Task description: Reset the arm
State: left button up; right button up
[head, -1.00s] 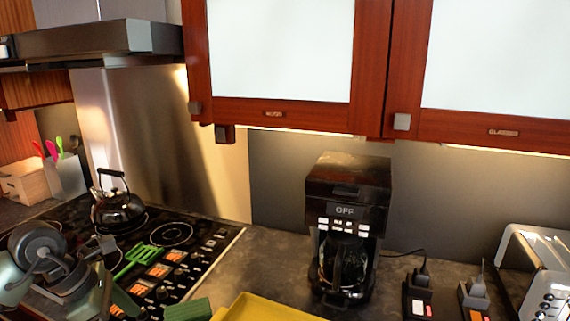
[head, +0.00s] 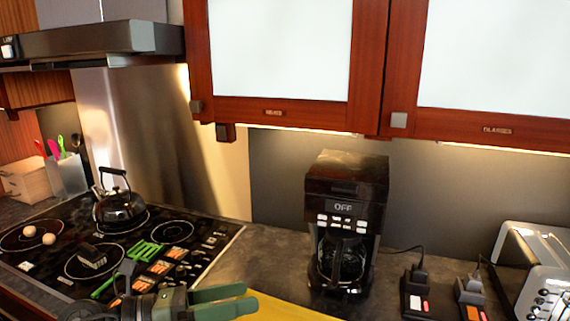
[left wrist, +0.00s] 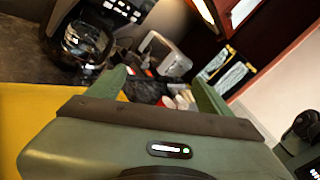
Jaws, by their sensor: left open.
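My left gripper (head: 250,298) is low in the head view, in front of the counter and beside the yellow surface. It is dark green, its two fingers point right, and it is open with nothing between them. In the left wrist view the same gripper (left wrist: 160,76) shows two spread fingers with an empty gap. My right gripper is not seen in the head view.
A coffee maker (head: 345,225) reading OFF stands on the counter, also seen in the wrist view (left wrist: 85,42). A yellow surface (head: 275,308) lies below; a toaster (head: 540,262) stands right.

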pick_arm(q)
jog(key=w+a+r+n+t+y, duration=0.15)
jog(key=a+n+t+y, duration=0.25)
jog(key=n+t, duration=0.55)
jog(key=w+a+r+n+t+y, duration=0.15)
jog(key=a+n+t+y, duration=0.35)
jog(key=n, duration=1)
jog(key=s+a+f+n+g+y, duration=0.2)
jog(key=a+f+n+g+y, duration=0.1)
jog(key=f+n+y, duration=0.4)
jog(key=s+a+f+n+g+y, duration=0.15)
jog(key=a+f+n, duration=0.3)
jog(key=f, duration=0.55)
jog(key=s+d+f+n+g+h, duration=0.1)
jog(key=s+d+f+n+g, duration=0.15)
jog(key=s+f+g, duration=0.55)
jog(key=s+d+f+n+g, duration=0.2)
jog(key=s+f+n+g, duration=0.25)
jog(key=s+f, duration=0.7)
jog(key=s+f+g, duration=0.1)
jog(key=s+f, duration=0.1)
jog(key=f, duration=1)
jog(key=s+f, duration=0.3)
jog(key=f, duration=0.9)
jog(key=s+a+f+m+g, duration=0.1)
jog(key=s+a+f, duration=0.2)
jog(key=s+f, duration=1.2)
jog(key=shift+s, duration=0.5)
